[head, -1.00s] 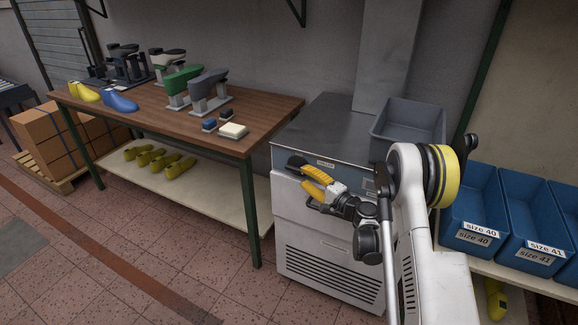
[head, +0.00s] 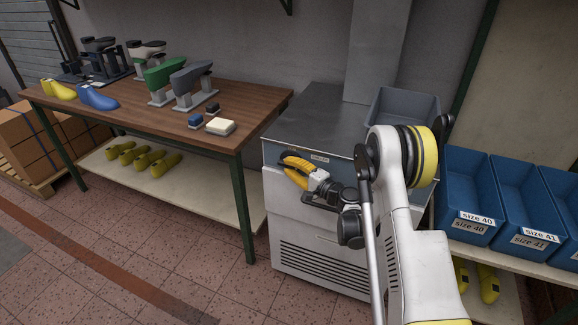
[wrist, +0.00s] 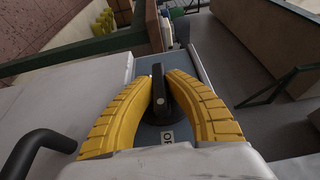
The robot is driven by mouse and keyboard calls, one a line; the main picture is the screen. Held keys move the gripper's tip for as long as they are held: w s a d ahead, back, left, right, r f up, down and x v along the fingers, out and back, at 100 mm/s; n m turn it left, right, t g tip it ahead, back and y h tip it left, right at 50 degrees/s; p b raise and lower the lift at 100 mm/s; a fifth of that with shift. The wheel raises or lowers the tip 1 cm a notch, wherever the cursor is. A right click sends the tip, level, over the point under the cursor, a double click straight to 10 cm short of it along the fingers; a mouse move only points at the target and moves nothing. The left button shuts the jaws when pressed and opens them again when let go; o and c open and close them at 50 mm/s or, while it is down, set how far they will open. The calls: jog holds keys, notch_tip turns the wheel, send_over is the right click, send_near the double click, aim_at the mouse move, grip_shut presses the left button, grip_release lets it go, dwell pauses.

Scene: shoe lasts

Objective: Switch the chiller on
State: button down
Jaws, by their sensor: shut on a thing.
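The chiller (head: 318,225) is a white cabinet with a steel top, a blue-grey control strip and a vented front. My gripper (head: 283,158) is at the left part of that strip. In the wrist view, its two yellow fingers (wrist: 160,86) are closed around a black rotary knob (wrist: 159,97), one on each side. The knob's bar points toward the top of that picture. In the head view my fingers hide the knob.
A grey bin (head: 402,112) stands on the chiller top. A wooden table (head: 130,108) with shoe lasts and small blocks is to the left. Blue labelled bins (head: 470,190) stand to the right. A black bar handle (wrist: 38,145) shows at lower left in the wrist view.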

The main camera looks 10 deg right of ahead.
jog(key=shift+r+h+p, duration=0.1)
jog(key=shift+h+p, duration=0.2)
jog(key=g+p, duration=0.1)
jog(key=n+g+h+p, duration=0.1)
jog(key=shift+r+g, duration=0.2)
jog(key=shift+g, duration=0.1)
jog(key=n+g+h+p, duration=0.1)
jog(key=g+h+p, duration=0.2)
jog(key=h, duration=0.1)
jog(key=shift+a+n, duration=0.1)
jog(key=shift+n, duration=0.2)
jog(key=n+g+h+p, duration=0.1)
jog(key=g+h+p, duration=0.1)
jog(key=g+h, duration=0.1)
jog(key=shift+w+f, duration=0.1)
jog(key=shift+f, duration=0.05)
jog(key=shift+f+n+g+h+p, duration=0.15)
jog(key=shift+n+g+h+p, duration=0.2)
jog(key=shift+g+h, duration=1.25)
jog(key=shift+h, duration=0.3)
jog(key=c, duration=1.4)
grip_release()
jog(key=shift+o, duration=0.2)
